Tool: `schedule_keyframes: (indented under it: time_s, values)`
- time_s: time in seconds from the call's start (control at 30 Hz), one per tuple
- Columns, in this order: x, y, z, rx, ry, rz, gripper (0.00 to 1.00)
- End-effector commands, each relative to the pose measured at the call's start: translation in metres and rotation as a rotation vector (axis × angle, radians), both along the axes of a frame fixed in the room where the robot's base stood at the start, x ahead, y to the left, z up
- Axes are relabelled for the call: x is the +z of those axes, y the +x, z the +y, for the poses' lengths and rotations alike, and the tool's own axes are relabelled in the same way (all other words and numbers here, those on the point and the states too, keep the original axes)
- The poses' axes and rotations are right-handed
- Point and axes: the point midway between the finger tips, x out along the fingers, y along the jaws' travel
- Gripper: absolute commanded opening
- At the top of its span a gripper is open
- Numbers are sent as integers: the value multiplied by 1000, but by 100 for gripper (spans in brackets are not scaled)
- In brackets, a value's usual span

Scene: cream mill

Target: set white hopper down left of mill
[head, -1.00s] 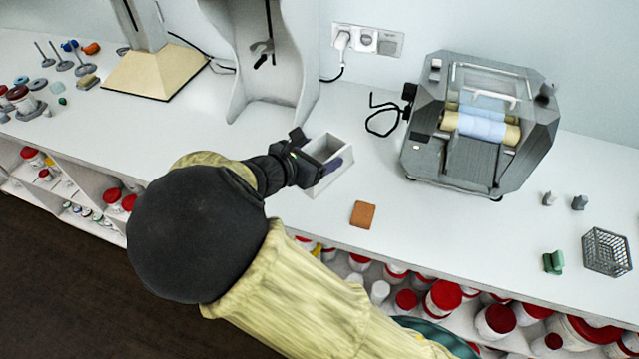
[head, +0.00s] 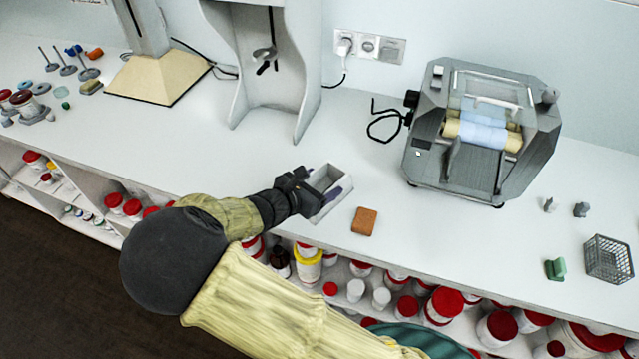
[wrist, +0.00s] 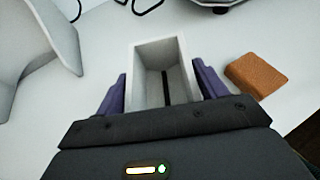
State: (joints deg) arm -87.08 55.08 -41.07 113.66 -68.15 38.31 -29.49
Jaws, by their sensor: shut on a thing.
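The white hopper (head: 336,203), an open-topped box, is at the middle of the counter, left of the mill (head: 425,165). My gripper (head: 322,190) is shut on it, with a purple finger against each of two opposite sides. In the wrist view the hopper (wrist: 184,72) sits upright between the fingers of my gripper (wrist: 160,90), with a dark slot in its floor. Its base is hidden, so I cannot tell whether it touches the counter. The mill is grey with pale rollers.
A brown block (head: 364,221) lies just right of the hopper, near the counter's front edge. A grey stand (head: 240,75) is behind to the left. A black cable (head: 385,125) lies beside the mill. Bare counter separates hopper and mill.

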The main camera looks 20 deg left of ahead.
Motion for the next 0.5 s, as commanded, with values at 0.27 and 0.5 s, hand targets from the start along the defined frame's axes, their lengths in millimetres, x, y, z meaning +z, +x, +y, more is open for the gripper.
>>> schedule_keyframes:
  time_s: [0.27, 0.5]
  values:
    - [-3, -1, 0, 0, 2, 7, 91]
    - [-2, -1, 0, 0, 1, 5, 94]
